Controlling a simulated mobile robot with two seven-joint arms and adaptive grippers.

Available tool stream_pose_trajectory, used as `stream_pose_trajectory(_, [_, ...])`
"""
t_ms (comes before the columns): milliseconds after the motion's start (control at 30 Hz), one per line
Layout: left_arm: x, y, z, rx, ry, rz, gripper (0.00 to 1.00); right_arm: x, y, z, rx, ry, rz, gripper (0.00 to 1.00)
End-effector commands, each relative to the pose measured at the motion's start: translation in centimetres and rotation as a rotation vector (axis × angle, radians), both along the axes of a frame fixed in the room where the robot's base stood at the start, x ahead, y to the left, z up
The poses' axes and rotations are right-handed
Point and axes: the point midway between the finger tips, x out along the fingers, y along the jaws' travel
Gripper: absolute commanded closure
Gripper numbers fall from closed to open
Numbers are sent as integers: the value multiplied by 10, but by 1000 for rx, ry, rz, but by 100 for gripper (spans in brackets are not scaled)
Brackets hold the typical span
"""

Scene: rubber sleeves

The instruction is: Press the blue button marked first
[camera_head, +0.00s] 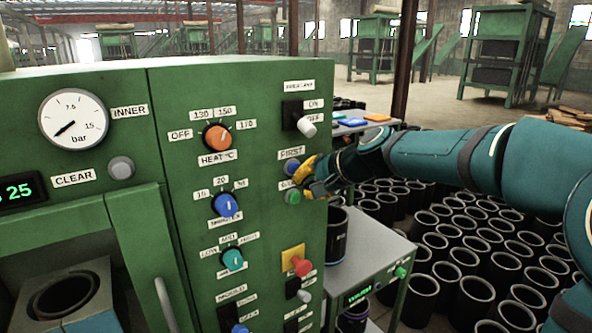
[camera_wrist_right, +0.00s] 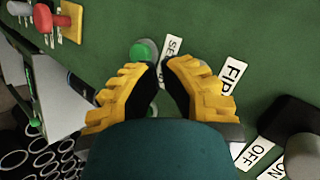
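The blue button (camera_head: 291,167) sits on the green panel, just under the label FIRST (camera_head: 291,153). A green button (camera_head: 292,197) is below it; in the right wrist view it shows (camera_wrist_right: 143,50) beyond the fingertips. My right gripper (camera_head: 303,172) has yellow fingers with their tips close together, seemingly shut and empty. In the head view it is just right of the blue button; I cannot tell whether they touch. In the right wrist view the fingertips (camera_wrist_right: 165,66) point at the panel and the blue button is hidden. My left gripper is not in view.
An orange knob (camera_head: 217,136), a blue knob (camera_head: 226,205), a white-tipped switch (camera_head: 306,126) and a red button (camera_head: 301,266) surround the spot. A small grey cabinet (camera_head: 375,255) stands to the right, with many black sleeves (camera_head: 470,300) on the floor beyond.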

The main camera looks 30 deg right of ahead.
Motion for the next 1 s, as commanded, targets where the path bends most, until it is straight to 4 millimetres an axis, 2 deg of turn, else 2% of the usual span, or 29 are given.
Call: stream_pose_trajectory(1000, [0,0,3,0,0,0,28,9,1,0,0,0,0,100])
